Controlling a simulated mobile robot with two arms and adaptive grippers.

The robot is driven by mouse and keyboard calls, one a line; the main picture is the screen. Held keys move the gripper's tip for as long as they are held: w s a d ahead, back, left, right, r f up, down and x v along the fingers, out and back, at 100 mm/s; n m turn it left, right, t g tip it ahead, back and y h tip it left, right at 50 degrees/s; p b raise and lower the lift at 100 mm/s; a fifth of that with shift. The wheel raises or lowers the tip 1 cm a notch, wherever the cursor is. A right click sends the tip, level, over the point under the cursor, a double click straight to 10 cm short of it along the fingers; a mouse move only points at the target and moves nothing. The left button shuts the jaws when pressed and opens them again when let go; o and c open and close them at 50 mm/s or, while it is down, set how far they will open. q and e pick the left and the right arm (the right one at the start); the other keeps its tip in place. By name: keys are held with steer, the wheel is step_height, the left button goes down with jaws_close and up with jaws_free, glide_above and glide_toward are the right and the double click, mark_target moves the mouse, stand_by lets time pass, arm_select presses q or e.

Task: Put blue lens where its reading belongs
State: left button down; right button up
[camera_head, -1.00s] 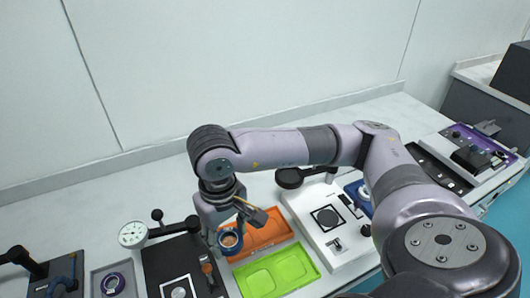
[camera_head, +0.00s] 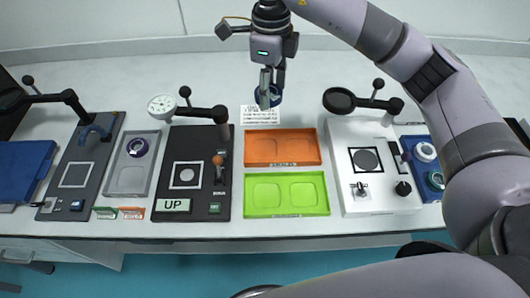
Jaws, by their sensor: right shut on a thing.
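My right gripper (camera_head: 268,88) is in the upper middle of the head view, pointing down. It is shut on the blue lens (camera_head: 275,97), a dark blue ring partly hidden by the fingers. The lens is held above the back of the table, near a printed card (camera_head: 260,122) and behind the orange tray (camera_head: 268,160). The orange tray and the green tray (camera_head: 320,194) in front of it look empty. A black station with a dial gauge (camera_head: 162,107) stands left of the trays; its small display (camera_head: 174,205) reads UP. My left gripper is not in view.
A white instrument (camera_head: 345,206) with a black round head (camera_head: 339,101) stands right of the trays. A blue tray (camera_head: 413,140) with ring-shaped parts is farther right. The back tabletop is mostly clear.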

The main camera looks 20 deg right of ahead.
steer(key=shift+w+a+r+m, duration=0.1)
steer(key=shift+w+m, duration=0.1)
steer(key=shift+m, duration=0.4)
steer(key=shift+w+a+m, duration=0.1)
steer(key=shift+w+m, duration=0.1)
steer(key=shift+m, duration=0.4)
glide_above(266, 150)
steer(key=shift+m, duration=0.3)
step_height(266, 150, down, 16)
steer(key=shift+w+r+p, duration=0.1)
steer(key=shift+p, duration=0.3)
step_height(266, 150, down, 3)
steer(key=shift+f, duration=0.5)
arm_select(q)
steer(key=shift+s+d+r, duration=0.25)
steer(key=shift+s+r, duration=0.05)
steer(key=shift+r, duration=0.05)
arm_select(e)
steer(key=shift+f, duration=0.1)
